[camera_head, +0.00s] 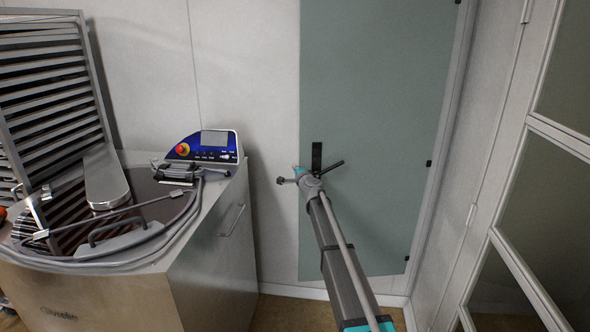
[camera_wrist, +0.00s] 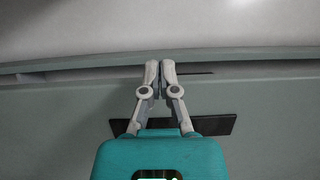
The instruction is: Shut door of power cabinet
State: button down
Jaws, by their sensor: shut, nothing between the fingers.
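The power cabinet door (camera_head: 375,110) is a tall grey-green panel on the back wall in the head view. Its black handle (camera_head: 316,156) sits near its left edge; black hinge pieces show along the right edge. In the wrist view, the door (camera_wrist: 265,105) fills the middle, with the black handle (camera_wrist: 222,124) behind my gripper. My gripper (camera_wrist: 160,66) is shut and empty, its fingertips by the door's edge and a narrow gap. Whether they touch is unclear. In the head view, my gripper (camera_head: 298,170) is small and partly hidden by my wrist.
A steel machine (camera_head: 215,255) with a blue control panel (camera_head: 205,146) and red button stands at the left. A framed glazed partition (camera_head: 510,240) closes off the right. Some brown floor shows below the door.

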jog(key=s+d+f+n+g+y, duration=0.1)
jog(key=s+f+n+g, duration=0.25)
jog(key=s, duration=0.55)
jog(key=s+f+n+g, duration=0.3)
jog(key=s+n, duration=0.1)
jog(key=s, duration=0.5)
jog(key=s+d+f+n+g+y, duration=0.1)
jog(key=s+f+n+g, duration=0.25)
jog(key=s, duration=0.55)
jog(key=s+d+f+n+g+h, duration=0.1)
jog(key=s+d+f+g+h, duration=0.1)
jog(key=s+d, duration=0.3)
jog(key=s+d+f+n+g+h, duration=0.1)
jog(key=s+d+f+g+h, duration=0.1)
jog(key=s, duration=1.2)
jog(key=s+d+f+n+g+h, duration=0.1)
jog(key=s+d+f+g+h, duration=0.2)
jog(key=s+d, duration=0.5)
jog(key=shift+s+f+h, duration=0.6)
jog(key=shift+s+f, duration=0.3)
jog(key=shift+s, duration=0.35)
jog(key=shift+s, duration=0.1)
